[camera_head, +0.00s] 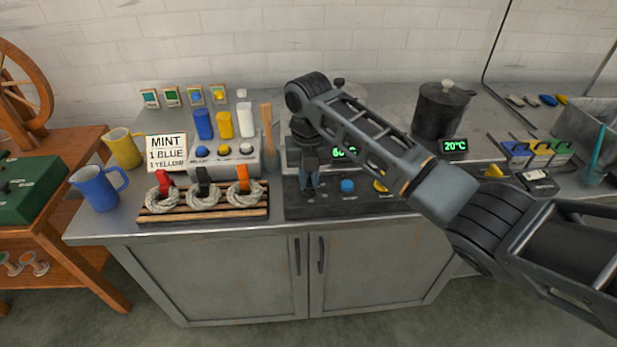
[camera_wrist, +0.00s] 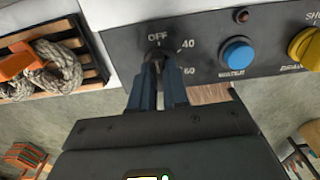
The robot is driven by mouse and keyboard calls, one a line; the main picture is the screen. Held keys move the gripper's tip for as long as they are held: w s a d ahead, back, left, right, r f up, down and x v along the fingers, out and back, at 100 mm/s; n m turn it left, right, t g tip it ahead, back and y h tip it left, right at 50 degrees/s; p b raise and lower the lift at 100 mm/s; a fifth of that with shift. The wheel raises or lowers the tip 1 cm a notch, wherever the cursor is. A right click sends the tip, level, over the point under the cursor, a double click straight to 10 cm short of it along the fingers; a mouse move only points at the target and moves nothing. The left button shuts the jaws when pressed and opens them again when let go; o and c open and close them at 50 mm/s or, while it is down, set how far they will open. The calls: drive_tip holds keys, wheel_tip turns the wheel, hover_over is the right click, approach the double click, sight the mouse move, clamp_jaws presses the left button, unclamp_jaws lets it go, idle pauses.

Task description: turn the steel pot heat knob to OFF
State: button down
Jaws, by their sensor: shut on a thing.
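The heat knob (camera_wrist: 156,56) is a small dark knob on the black control panel (camera_head: 330,208), with OFF above it and 40 and 60 to its right in the wrist view. My gripper (camera_wrist: 157,72) is shut on the knob, its blue-grey fingers covering much of it. I cannot make out which mark the knob points to. In the head view my gripper (camera_head: 309,178) reaches down to the panel's left end and hides the knob. The steel pot is mostly hidden behind my arm; a pale lid edge (camera_head: 355,90) shows. A green display (camera_head: 341,153), partly covered, seems to read 60-something.
A blue button (camera_wrist: 237,55) and a yellow knob (camera_wrist: 305,47) sit right of the heat knob. A wooden rack (camera_head: 203,212) with grey skeins stands left of the panel. A dark pot (camera_head: 438,112) with a 20°C display (camera_head: 454,146) stands at right.

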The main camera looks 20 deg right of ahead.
sight(309, 181)
drive_tip(key=c, duration=1.1)
unclamp_jaws()
drive_tip(key=shift+r, duration=0.15)
wheel_tip(309, 181, up, 8)
drive_tip(key=shift+f+b, duration=0.2)
drive_tip(key=shift+b, duration=0.25)
